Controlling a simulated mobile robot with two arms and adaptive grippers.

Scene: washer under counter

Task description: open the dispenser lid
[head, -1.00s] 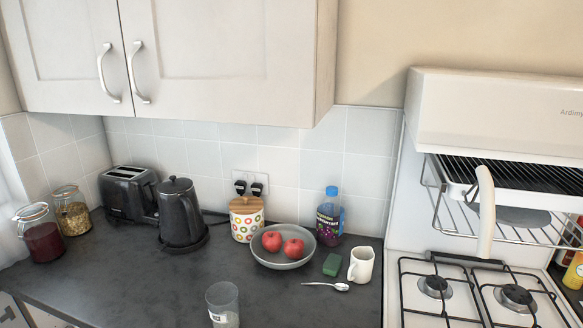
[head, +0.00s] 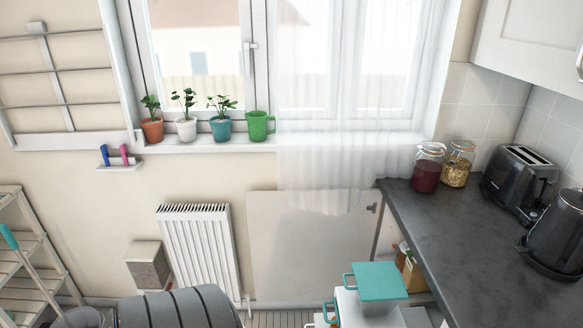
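I cannot make out a washer or a dispenser lid in the head view. A white box-like thing with a flat teal top (head: 380,281) and teal handles stands low beside the counter; I cannot tell what it is. Neither of my grippers can be seen.
The dark counter (head: 440,237) runs along the right, with two jars (head: 427,176), a toaster (head: 517,174) and a kettle (head: 556,230). A pale panel (head: 300,245) stands by its end. A radiator (head: 200,250) and a shelf rack (head: 25,245) are left. Potted plants line the windowsill.

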